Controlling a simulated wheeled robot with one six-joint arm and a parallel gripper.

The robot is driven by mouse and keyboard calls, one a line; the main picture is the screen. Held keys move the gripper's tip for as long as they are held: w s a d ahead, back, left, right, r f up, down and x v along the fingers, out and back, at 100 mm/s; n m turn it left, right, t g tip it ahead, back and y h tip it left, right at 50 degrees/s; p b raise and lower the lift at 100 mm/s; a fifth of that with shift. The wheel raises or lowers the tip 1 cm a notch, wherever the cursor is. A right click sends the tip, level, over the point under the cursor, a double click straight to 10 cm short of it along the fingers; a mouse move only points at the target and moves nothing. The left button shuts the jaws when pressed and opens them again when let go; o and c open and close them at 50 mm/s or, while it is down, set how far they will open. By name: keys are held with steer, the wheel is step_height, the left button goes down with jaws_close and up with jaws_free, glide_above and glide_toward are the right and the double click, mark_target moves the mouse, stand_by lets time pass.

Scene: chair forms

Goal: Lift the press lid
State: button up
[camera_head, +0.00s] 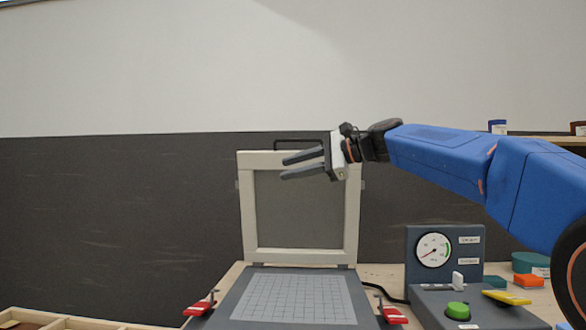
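The press lid (249,216) is a cream frame around a grey panel. It stands raised, close to upright, at the back of the press base (245,285), which is dark with a pale gridded bed. A dark handle (292,142) runs along the lid's top edge. My gripper (283,168) is in front of the lid's upper part, pointing left. Its two dark fingers are apart with nothing between them. It overlaps the handle's right side in the picture; I cannot tell whether they touch.
Red clamps (199,308) sit at both front sides of the base. A control box with a gauge (434,251), a green button (458,311) and a yellow item (506,297) stands at right. A wooden tray (65,323) is at the lower left. Space left of the lid is clear.

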steer(key=shift+c, duration=0.6)
jaws_close()
stand_by(0.8)
steer(key=shift+o, duration=0.6)
jaws_free()
steer(key=v, duration=1.7)
steer(key=shift+d, duration=0.2)
